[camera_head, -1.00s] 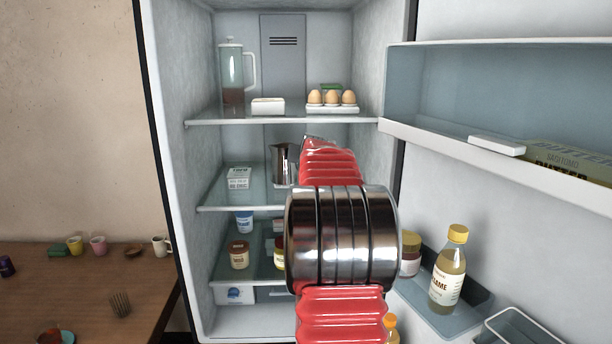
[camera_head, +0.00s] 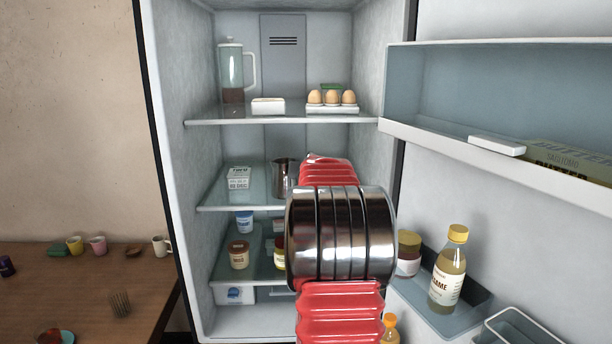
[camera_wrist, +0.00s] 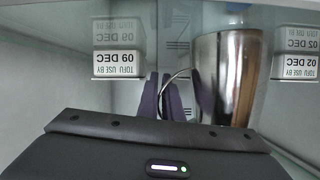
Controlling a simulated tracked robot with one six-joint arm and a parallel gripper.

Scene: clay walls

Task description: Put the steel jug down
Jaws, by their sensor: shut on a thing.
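The steel jug (camera_head: 283,178) is inside the fridge at the middle glass shelf (camera_head: 215,197), partly hidden behind my red-sleeved arm. It looks upright, with its base low near the shelf; I cannot tell if it touches. In the wrist view the shiny jug (camera_wrist: 228,80) is right of centre, and my gripper (camera_wrist: 166,98) is shut on its handle with dark purple fingers. The fingers are hidden in the head view.
A tofu box (camera_head: 239,177) stands left of the jug on the same shelf. In the wrist view, tofu boxes flank the jug on the left (camera_wrist: 118,62) and right (camera_wrist: 295,66). The upper shelf (camera_head: 285,120) holds a pitcher, a white dish and eggs.

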